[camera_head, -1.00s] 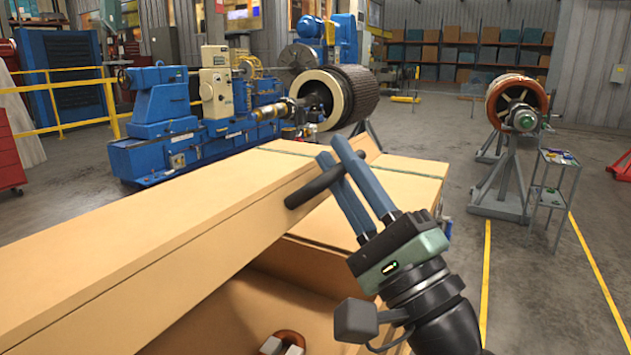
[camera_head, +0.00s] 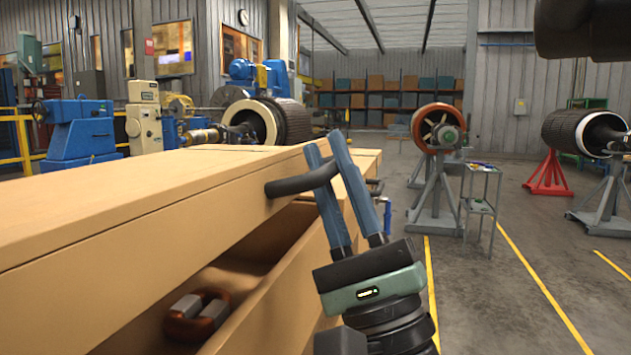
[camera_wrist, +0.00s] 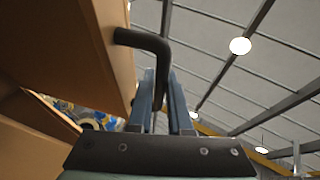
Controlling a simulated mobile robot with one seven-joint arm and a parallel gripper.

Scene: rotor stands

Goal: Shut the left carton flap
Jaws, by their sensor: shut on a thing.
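The left carton flap appears as a long tan panel (camera_head: 170,222) in the head view, its front face running from the lower left towards the middle. A bent black handle (camera_head: 284,187) sticks out near its right end. My gripper (camera_head: 325,145) is shut on this handle, its two blue-grey fingers on either side of it. The wrist view shows the handle (camera_wrist: 141,39) coming off the tan panel (camera_wrist: 62,45) and passing down between the fingers (camera_wrist: 161,80). Below the panel, a dark gap opens into the carton. The panel's far left end is out of view.
A red-brown piece with grey ends (camera_head: 197,316) lies in the opening. Rotors on stands (camera_head: 437,130) and a small grey trolley (camera_head: 481,195) stand behind to the right. A blue machine (camera_head: 82,135) is behind left. The floor right of my gripper is clear.

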